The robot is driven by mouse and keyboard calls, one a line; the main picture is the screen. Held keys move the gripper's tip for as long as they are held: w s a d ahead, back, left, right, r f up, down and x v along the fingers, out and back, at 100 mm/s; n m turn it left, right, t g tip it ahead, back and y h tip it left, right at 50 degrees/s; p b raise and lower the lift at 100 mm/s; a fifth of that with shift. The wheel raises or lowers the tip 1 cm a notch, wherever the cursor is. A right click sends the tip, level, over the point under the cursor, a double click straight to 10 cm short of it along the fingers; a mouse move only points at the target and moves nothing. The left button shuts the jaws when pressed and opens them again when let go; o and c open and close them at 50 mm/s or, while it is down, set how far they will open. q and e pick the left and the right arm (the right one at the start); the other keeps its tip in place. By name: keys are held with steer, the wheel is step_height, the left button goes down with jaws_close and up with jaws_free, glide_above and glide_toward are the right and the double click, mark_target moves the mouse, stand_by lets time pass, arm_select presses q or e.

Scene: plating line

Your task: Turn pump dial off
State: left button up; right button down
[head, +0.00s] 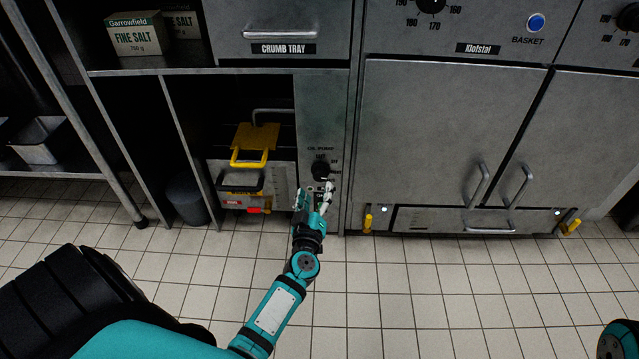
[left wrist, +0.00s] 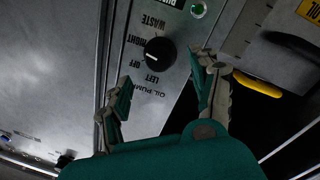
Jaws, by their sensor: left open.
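The black oil pump dial (head: 320,170) sits on a narrow grey panel in the lower cabinet. In the left wrist view the dial (left wrist: 160,54) has a white mark pointing to the picture's left, near the word OFF; its exact setting is hard to tell. Labels around it read WASTE, RIGHT, OFF and LEFT. My left gripper (head: 315,194) is open, just below and in front of the dial. In the left wrist view its two fingers (left wrist: 162,80) stand apart with the dial ahead, between and beyond the tips, and no contact shows. My right gripper is not in view.
A green light (left wrist: 198,10) sits beside the dial. Left of the panel, an open bay holds a yellow-handled part (head: 257,138) and a container. A grey bin (head: 187,198) stands further left. Fryer doors (head: 440,130) with handles are to the right. The tiled floor in front is clear.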

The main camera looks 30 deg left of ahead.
mark_target(319, 178)
arm_select(q)
steer(key=b+x, duration=0.1)
steer(key=x, duration=0.5)
steer(key=shift+w+b, duration=0.1)
steer(key=shift+b, duration=0.2)
steer(key=shift+c, duration=0.4)
steer(key=c, duration=1.1)
